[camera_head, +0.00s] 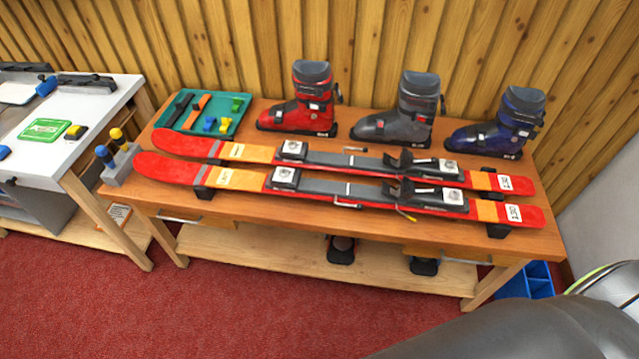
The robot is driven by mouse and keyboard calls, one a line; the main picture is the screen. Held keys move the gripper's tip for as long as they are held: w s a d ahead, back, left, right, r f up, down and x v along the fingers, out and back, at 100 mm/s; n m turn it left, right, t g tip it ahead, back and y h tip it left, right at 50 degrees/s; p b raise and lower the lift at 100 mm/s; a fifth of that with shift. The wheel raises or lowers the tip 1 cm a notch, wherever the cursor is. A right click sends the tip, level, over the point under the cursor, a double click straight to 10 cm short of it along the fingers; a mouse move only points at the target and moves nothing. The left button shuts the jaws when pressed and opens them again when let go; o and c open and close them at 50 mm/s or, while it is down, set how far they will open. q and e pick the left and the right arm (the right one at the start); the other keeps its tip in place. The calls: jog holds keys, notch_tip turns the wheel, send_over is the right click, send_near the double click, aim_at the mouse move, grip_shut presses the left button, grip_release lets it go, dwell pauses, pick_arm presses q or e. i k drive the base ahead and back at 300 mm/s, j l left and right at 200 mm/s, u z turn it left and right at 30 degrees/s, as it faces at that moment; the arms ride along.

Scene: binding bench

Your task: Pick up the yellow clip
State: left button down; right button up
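A small yellow clip (225,125) lies in the teal tray (171,106) at the left end of the wooden bench. A blue clip (209,124) lies just left of it, and a green piece (237,104) lies behind it. Dark and orange strips (197,110) fill the tray's left part. Neither of my grippers is in view.
Two red skis (180,143) lie along the bench in front of the tray. Red (297,115), grey (395,128) and blue (489,137) boots stand behind. A screwdriver holder (119,168) is at the left end. A white-topped table (108,91) stands left. Red floor is clear in front.

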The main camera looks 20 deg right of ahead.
aim_at(226, 122)
jog(key=i+j+z, duration=0.15)
jog(key=z, duration=0.25)
jog(key=i+j+z, duration=0.15)
jog(key=z, duration=0.3)
jog(key=i+j+z, duration=0.1)
jog(key=j+z, duration=0.3)
